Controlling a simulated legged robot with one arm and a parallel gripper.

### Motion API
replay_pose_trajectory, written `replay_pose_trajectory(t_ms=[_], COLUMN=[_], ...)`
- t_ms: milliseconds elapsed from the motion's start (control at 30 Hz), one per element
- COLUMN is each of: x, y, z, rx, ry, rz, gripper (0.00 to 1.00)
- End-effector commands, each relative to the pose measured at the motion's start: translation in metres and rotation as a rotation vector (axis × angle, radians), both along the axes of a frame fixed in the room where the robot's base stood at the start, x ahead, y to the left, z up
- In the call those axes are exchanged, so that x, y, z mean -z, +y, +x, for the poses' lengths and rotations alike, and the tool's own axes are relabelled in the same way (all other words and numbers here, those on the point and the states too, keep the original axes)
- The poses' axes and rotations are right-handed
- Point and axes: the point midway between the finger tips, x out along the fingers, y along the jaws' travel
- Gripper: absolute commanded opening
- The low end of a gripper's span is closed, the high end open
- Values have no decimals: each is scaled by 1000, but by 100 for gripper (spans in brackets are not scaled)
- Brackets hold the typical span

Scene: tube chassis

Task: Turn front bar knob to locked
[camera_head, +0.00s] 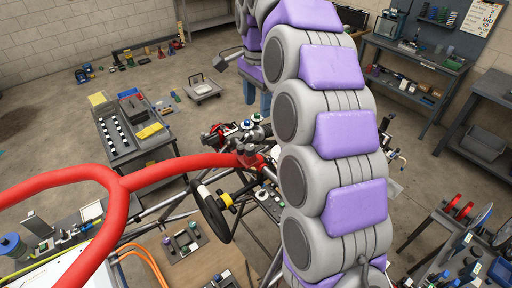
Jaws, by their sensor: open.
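A red tube chassis (150,177) crosses the left and middle of the view. At the right end of its cross bar is a dark clamp-like cluster with small round knobs (246,124), topped in blue, green and white. I cannot tell which is the front bar knob, or its setting. My grey and purple segmented arm fills the centre right and curves over at the top. What looks like my gripper (257,98), with two blue fingers pointing down, shows partly behind the near arm segments. It appears open, empty and apart from the knobs.
A black steering wheel (213,212) stands below the bar. A grey cart (128,152) with yellow and dark parts is behind it. Workbenches (425,62) line the right side, with discs and tools (468,212) near the front right.

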Motion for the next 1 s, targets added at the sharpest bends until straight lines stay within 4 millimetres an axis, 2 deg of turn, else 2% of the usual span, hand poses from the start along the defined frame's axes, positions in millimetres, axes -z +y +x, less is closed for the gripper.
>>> replay_pose_trajectory(t_ms=[33,200,467,667,1000], x=[13,35,57,84,131], y=[7,17,6,-5,13], z=[0,-1,-2,-2,-1], rx=[-5,-5,-5,-4,-4], ry=[1,1,4,5,4], rz=[-3,-11,-4,5,-9], gripper=[58,58,58,58,58])
